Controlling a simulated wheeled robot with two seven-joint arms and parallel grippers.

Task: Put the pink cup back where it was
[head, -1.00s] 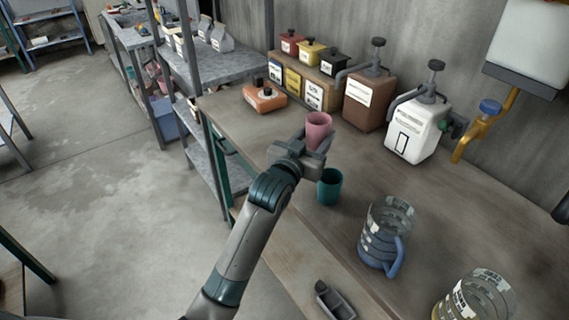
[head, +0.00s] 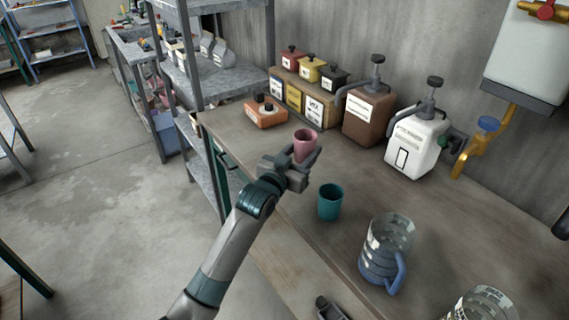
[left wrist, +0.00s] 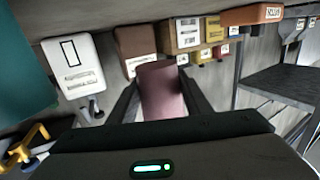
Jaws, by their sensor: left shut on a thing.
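The pink cup (head: 305,145) is held upright between the fingers of my left gripper (head: 303,160), near the left edge of the workbench. It also shows in the left wrist view (left wrist: 161,90), between the two dark fingers. In the head view it appears beyond the teal cup (head: 330,201), which stands apart on the bench (head: 290,222). I cannot tell whether the pink cup's base touches the bench.
An orange box (head: 265,112) sits just behind the pink cup. A brown pump canister (head: 367,118) and a white one (head: 417,140) stand along the wall. A blue-handled glass jug (head: 386,252) stands at the front. The bench between the cups and canisters is clear.

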